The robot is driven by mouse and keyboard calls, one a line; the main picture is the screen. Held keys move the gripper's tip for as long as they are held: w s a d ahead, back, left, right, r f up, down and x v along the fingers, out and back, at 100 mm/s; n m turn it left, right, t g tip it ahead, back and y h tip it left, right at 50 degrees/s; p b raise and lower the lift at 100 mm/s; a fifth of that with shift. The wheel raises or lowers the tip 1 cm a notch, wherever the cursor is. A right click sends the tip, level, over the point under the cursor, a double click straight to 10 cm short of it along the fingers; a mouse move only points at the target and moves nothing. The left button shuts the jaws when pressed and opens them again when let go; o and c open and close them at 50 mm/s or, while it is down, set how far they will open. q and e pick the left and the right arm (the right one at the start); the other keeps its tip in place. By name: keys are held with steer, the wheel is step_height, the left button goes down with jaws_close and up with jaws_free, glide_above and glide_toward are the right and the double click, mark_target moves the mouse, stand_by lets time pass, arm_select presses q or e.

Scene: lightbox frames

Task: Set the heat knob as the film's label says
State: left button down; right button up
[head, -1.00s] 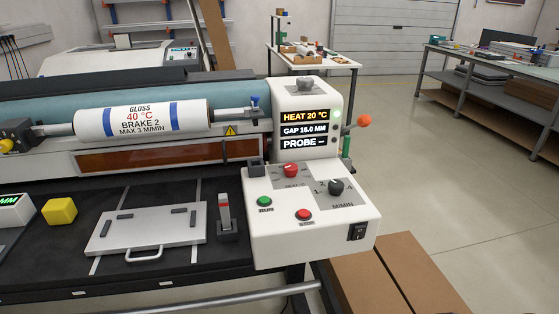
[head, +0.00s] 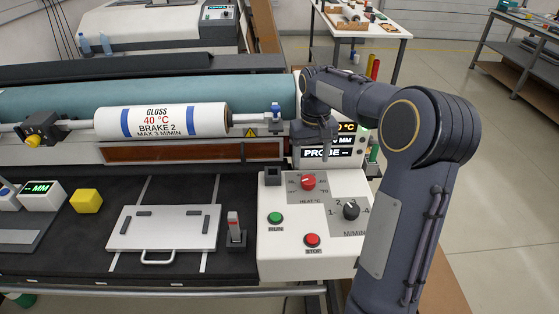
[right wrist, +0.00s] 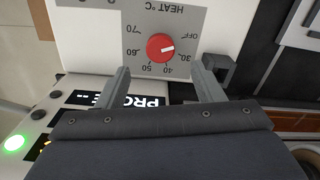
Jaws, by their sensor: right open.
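The film roll (head: 205,120) lies across the machine; its label reads GLOSS, 40 °C, BRAKE 2, MAX 3 M/MIN. The red heat knob (head: 308,181) sits at the top of the white control panel. In the right wrist view the knob (right wrist: 160,47) shows upside down in its dial, its white mark between OFF and 30. My right gripper (head: 311,154) is open and empty, just behind and above the knob. In the right wrist view its fingertips (right wrist: 160,70) are spread wider than the knob, apart from it. My left gripper is out of view.
The black M/MIN knob (head: 351,210), green RUN button (head: 275,218) and red STOP button (head: 312,240) share the panel. A dark square post (head: 273,176) stands left of the heat knob. My right arm partly hides the display (head: 328,152).

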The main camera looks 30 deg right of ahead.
mark_target(309, 179)
steer(key=shift+w+f, duration=0.2)
steer(key=shift+f, duration=0.15)
step_height(309, 179, down, 7)
steer(key=shift+s+f, duration=0.1)
steer(key=c, duration=1)
